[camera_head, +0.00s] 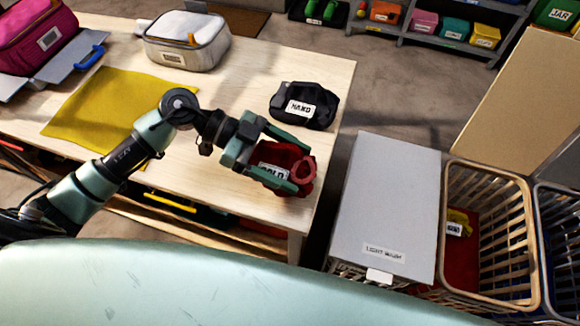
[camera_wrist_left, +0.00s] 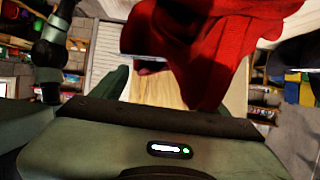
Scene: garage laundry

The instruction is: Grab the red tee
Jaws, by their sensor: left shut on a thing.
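The red tee (camera_head: 294,160) is a bunched dark-red cloth with a white label at the right end of the wooden table. My left gripper (camera_head: 288,171) is shut on the red tee, with a finger on each side of it. In the left wrist view the red tee (camera_wrist_left: 215,50) fills the upper middle as bright red folds, and it hides most of the fingers. I cannot tell whether its underside touches the table. My right gripper is not in view.
A black labelled bundle (camera_head: 304,105) lies behind the tee on the table (camera_head: 240,100). A yellow cloth (camera_head: 95,105) and a grey case (camera_head: 187,40) are farther left. A grey-lidded hamper (camera_head: 385,205) and a wicker basket (camera_head: 490,175) with red and yellow items stand at right.

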